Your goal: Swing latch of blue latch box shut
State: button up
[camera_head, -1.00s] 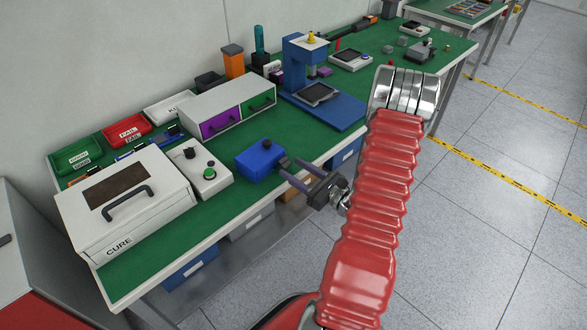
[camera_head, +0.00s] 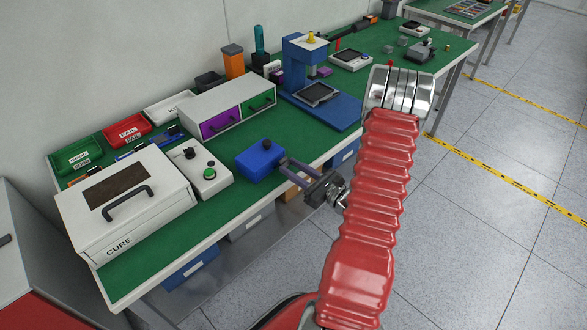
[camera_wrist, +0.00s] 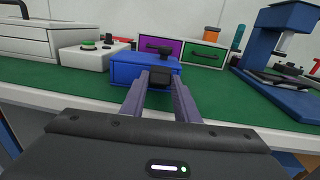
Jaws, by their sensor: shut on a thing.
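The blue latch box (camera_head: 258,162) sits near the front edge of the green bench, with a dark round knob on its lid. It also shows in the wrist view (camera_wrist: 128,70), straight ahead. My gripper (camera_head: 283,164) reaches in from the right with its two purple-grey fingers pointing at the box front. In the wrist view, the fingers are shut on the dark latch (camera_wrist: 161,77) at the front of the box. The latch stands out toward me between the fingertips. In the head view the fingers mostly hide it.
A control box with a green button (camera_head: 205,172) stands just left of the blue box, and the CURE box (camera_head: 128,207) is further left. A drawer unit (camera_head: 228,106) stands behind, and a blue press (camera_head: 325,105) is at right. The bench edge lies beneath my gripper.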

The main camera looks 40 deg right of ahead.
jog(key=shift+w+r+g, duration=0.1)
jog(key=shift+r+g, duration=0.15)
jog(key=shift+g, duration=0.15)
jog(key=shift+c, duration=0.2)
jog(key=shift+w+r+g, duration=0.3)
jog(key=shift+r+g, duration=0.1)
jog(key=shift+g, duration=0.3)
jog(key=shift+w+r+g, duration=0.25)
jog(key=shift+r+g, duration=0.15)
jog(key=shift+g, duration=0.3)
jog(key=shift+w+a+r+g+h, duration=0.15)
jog(key=shift+w+r+g, duration=0.15)
jog(key=shift+g, duration=0.35)
jog(key=shift+w+d+r+g+h, duration=0.15)
jog(key=shift+w+g, duration=0.25)
jog(key=shift+g, duration=0.3)
jog(key=shift+w+a+r+g+h, duration=0.15)
jog(key=shift+w+r+g, duration=0.15)
jog(key=shift+g, duration=0.35)
jog(key=shift+f, duration=0.1)
jog(key=o, duration=1)
jog(key=shift+o, duration=0.2)
jog(key=v, duration=1.3)
jog(key=shift+s+r, duration=0.2)
jog(key=shift+s, duration=0.05)
